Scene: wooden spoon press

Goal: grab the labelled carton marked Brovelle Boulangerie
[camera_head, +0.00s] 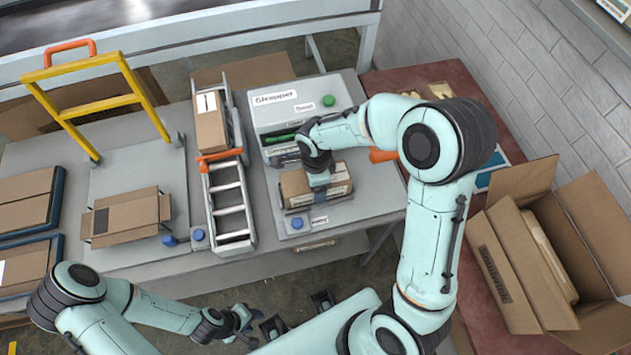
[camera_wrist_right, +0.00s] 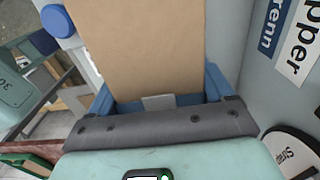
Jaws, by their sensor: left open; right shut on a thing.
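A brown carton (camera_head: 338,188) with printed dark strips lies on the grey strapper machine (camera_head: 352,208). My right gripper (camera_head: 318,180) reaches down onto this carton and is shut on it. In the right wrist view, the plain brown carton face (camera_wrist_right: 145,45) fills the space between the blue jaws (camera_wrist_right: 160,100). The print on this carton is too small to read, so I cannot tell if it says Brovelle Boulangerie. My left gripper (camera_head: 258,323) is open and empty, low in front of the bench and well apart from the cartons.
A roller conveyor (camera_head: 232,205) left of the strapper bears another carton (camera_head: 210,122) with a white label. An open-flapped carton (camera_head: 128,216) stands beside a yellow frame (camera_head: 88,100). Flat cardboard (camera_head: 25,200) lies far left. A large open box (camera_head: 550,255) stands right.

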